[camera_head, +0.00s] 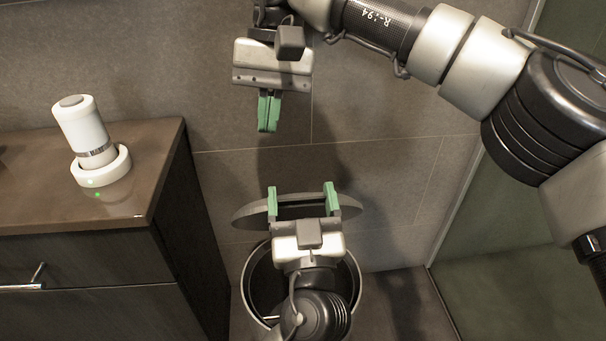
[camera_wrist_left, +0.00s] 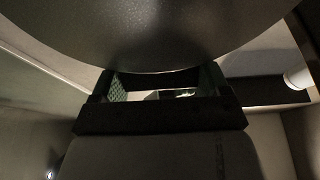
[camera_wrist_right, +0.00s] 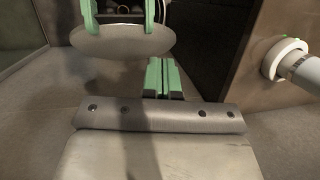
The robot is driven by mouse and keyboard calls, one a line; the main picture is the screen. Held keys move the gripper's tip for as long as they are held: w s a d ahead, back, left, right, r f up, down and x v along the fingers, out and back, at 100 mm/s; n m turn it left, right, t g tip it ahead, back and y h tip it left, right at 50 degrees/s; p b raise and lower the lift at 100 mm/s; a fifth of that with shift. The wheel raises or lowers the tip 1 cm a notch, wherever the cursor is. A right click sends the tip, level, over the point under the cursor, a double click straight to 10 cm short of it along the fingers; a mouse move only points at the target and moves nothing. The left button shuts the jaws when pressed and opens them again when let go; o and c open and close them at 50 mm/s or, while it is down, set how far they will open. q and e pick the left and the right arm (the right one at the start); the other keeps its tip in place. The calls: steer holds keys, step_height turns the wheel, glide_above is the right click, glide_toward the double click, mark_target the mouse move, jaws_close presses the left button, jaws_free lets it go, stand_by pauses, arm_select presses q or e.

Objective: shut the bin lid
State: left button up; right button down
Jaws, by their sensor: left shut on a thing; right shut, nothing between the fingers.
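The round metal bin (camera_head: 353,277) stands on the floor with its mouth uncovered. Its grey bin lid (camera_head: 245,215) is raised at the back of the mouth. The lid fills the top of the left wrist view (camera_wrist_left: 160,35) and also shows in the right wrist view (camera_wrist_right: 122,43). My left gripper (camera_head: 302,197) is over the bin, its green fingers set wide apart and shut on the lid; the exact contact is partly hidden. My right gripper (camera_head: 269,128) is shut and empty, above the lid and in front of the wall. My left arm hides part of the bin's inside.
A dark vanity (camera_head: 190,240) stands left of the bin, close to it. On its top a white cylindrical device (camera_head: 82,128) leans in a round white base (camera_head: 101,168). A tiled wall (camera_head: 390,165) is behind, and a glass panel (camera_head: 510,240) is at the right.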

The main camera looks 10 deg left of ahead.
steer(key=w+d+r+t+h, duration=0.2)
steer(key=w+d+r, duration=0.1)
steer(key=d, duration=0.1)
glide_above(302, 195)
steer(key=w, duration=0.2)
steer(key=f, duration=1)
steer(key=shift+s+a, duration=0.15)
steer(key=shift+a, duration=0.1)
steer(key=shift+s+d+f, duration=0.15)
steer(key=shift+s+f, duration=0.1)
steer(key=shift+s, duration=0.2)
steer(key=shift+s+d+f, duration=0.1)
steer(key=shift+s+f, duration=0.1)
steer(key=shift+s, duration=0.2)
steer(key=shift+s+d+f, duration=0.2)
steer(key=shift+s+f, duration=0.3)
steer(key=shift+s, duration=0.25)
